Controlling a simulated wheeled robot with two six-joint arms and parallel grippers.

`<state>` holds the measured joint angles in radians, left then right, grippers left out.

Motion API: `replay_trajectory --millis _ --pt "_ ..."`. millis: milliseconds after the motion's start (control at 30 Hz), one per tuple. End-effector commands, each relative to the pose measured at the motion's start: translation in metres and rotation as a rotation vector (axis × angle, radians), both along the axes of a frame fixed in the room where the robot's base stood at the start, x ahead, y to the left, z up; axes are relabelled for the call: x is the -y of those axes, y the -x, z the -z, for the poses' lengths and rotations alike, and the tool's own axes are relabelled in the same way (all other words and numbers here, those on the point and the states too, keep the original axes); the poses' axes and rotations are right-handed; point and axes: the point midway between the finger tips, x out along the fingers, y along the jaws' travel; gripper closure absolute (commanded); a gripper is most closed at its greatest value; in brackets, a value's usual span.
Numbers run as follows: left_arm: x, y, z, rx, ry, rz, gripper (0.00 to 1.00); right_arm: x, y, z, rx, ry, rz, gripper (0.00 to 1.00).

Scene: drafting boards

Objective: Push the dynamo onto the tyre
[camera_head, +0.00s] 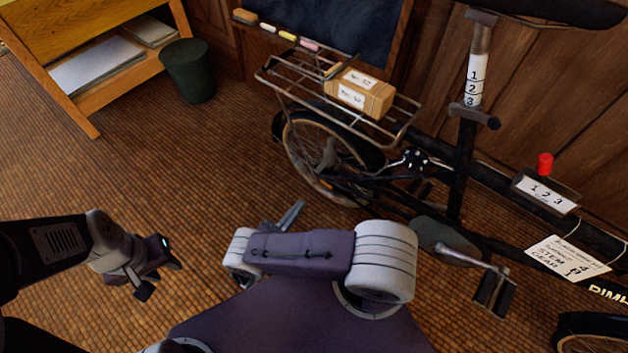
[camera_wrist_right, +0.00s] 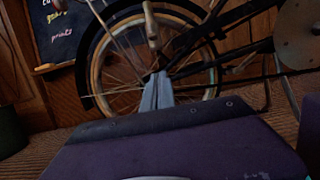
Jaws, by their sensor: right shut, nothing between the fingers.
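The bicycle's rear wheel has a pale tan tyre (camera_head: 294,165) under a black mudguard, and the tyre also shows in the right wrist view (camera_wrist_right: 97,76). A small grey bottle-shaped part, which looks like the dynamo (camera_head: 328,157), sits at the wheel's side. In the right wrist view this dynamo (camera_wrist_right: 152,30) stands above my fingertips, apart from them. Whether it touches the tyre I cannot tell. My right gripper (camera_head: 294,212) is shut and empty, low in front of the wheel; its fingers (camera_wrist_right: 158,90) point at the wheel. My left gripper (camera_head: 160,272) is open and empty, far left of the bicycle.
A pedal (camera_head: 493,292) and crank stick out at the right. A green bin (camera_head: 188,70) and a wooden shelf unit (camera_head: 100,60) stand at the back left. The floor left of the wheel is clear.

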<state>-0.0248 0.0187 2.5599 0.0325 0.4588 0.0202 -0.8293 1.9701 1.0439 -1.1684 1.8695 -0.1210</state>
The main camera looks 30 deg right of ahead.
Motion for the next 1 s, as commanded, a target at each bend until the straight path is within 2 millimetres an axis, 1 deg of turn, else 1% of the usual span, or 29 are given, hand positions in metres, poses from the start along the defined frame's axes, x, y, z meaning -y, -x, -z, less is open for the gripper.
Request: replay_trajectory --millis 33,167,300,400,500,633,767,1000 --pt "0.000 0.000 -0.003 0.000 0.000 0.000 0.64 0.010 -0.003 -0.005 -0.002 0.001 0.007 1.00" --pt "0.000 0.000 -0.004 0.000 0.000 0.000 0.64 0.036 -0.013 -0.011 -0.002 0.000 0.008 1.00" --pt "0.000 0.000 -0.001 0.000 0.000 0.000 0.64 0.063 -0.025 -0.016 -0.002 -0.001 0.008 1.00" --pt "0.000 0.000 0.001 0.000 0.000 0.000 0.64 0.079 -0.032 -0.023 -0.001 -0.002 0.005 1.00" --pt "0.000 0.000 -0.001 0.000 0.000 0.000 0.64 0.076 -0.032 -0.042 -0.001 -0.002 0.000 1.00" --pt "0.000 0.000 0.000 0.000 0.000 0.000 0.64 0.076 -0.031 -0.055 -0.001 -0.002 0.001 1.00" --pt "0.000 0.000 0.000 0.000 0.000 0.000 0.64 0.076 -0.031 -0.060 0.000 -0.002 0.002 1.00" --pt "0.000 0.000 0.000 0.000 0.000 0.000 0.64 0.076 -0.031 -0.061 0.000 -0.002 0.002 1.00"
